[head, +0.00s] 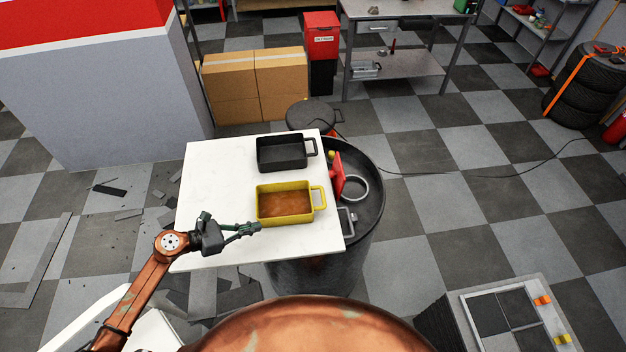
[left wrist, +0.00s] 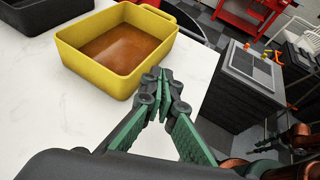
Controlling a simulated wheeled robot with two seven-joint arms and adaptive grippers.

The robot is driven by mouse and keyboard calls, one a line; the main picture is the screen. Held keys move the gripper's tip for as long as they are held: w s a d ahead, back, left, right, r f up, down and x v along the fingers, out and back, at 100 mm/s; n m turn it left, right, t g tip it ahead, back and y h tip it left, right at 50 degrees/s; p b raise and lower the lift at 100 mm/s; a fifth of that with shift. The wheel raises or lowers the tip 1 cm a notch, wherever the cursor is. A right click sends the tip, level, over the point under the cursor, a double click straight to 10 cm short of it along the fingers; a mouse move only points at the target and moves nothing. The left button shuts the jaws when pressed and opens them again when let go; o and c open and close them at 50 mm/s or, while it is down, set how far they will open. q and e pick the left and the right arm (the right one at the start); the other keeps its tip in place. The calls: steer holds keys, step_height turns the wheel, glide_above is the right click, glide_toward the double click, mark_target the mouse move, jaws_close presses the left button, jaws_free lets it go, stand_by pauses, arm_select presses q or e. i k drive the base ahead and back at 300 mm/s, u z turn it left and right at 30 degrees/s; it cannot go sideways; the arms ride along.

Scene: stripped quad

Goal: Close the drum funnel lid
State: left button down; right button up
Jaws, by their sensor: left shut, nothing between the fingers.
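The dark drum (head: 370,215) stands to the right of the white table, with a dark funnel top partly hidden by the table edge. A red lid (head: 337,176) stands upright on the funnel, open, with a yellow knob (head: 331,155) near its upper end. A pale ring (head: 354,188) lies in the funnel just right of the lid. My left gripper (head: 256,228) is shut and empty over the table, left of the drum and apart from the lid. Its closed fingers also show in the left wrist view (left wrist: 163,85).
On the white table (head: 215,165) are a yellow pan (head: 262,216) of brown liquid, just beyond my left gripper, and a black pan (head: 262,165) behind it. Their handles point toward the drum. A small grey-handled item (head: 346,220) is at the drum's near left rim.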

mark_target(338, 176)
steer(key=u, duration=1.05)
steer(key=i, duration=0.75)
steer(key=z, duration=1.75)
